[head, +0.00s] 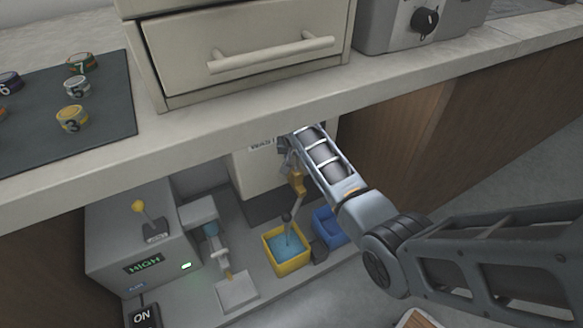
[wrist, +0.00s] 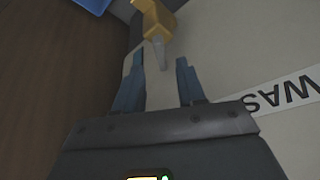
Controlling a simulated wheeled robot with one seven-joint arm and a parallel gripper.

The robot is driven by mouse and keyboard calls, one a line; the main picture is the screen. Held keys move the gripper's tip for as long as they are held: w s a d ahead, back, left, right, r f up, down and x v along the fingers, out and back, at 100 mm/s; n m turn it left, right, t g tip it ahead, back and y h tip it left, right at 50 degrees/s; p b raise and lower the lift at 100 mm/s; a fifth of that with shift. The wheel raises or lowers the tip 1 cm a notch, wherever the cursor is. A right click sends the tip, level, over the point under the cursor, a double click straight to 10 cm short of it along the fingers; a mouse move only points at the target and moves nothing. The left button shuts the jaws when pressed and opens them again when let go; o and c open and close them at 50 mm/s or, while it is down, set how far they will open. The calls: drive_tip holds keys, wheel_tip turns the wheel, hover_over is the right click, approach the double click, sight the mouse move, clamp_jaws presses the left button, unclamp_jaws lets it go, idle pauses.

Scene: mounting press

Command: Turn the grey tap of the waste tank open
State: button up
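The pale waste tank (head: 250,175) stands under the counter, its label partly hidden by my arm. Its brass tap body (head: 297,182) shows just below my gripper (head: 287,148). In the wrist view, the yellow-brass tap body (wrist: 154,18) is at the top, with the grey tap handle (wrist: 160,52) pointing from it towards my gripper (wrist: 160,60). My gripper is open. Its two blue-grey fingers stand on either side of the handle's tip, with gaps visible. I cannot tell how deep the tip sits between them. The tank's wall (wrist: 225,50) fills the right side.
A yellow bin (head: 288,268) with blue contents and a blue bin (head: 328,228) stand below the tap. A grey press unit (head: 135,235) with a lever is at the left. The counter edge (head: 220,128) overhangs, and a wooden panel (head: 400,130) is at the right.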

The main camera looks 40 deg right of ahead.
sight(297, 162)
drive_tip(key=b+x, duration=0.2)
drive_tip(key=x, duration=0.4)
drive_tip(key=shift+w+d+f+b, duration=0.15)
drive_tip(key=shift+f+b, duration=0.1)
drive_tip(key=shift+b, duration=0.05)
drive_tip(key=shift+c, duration=0.3)
clamp_jaws()
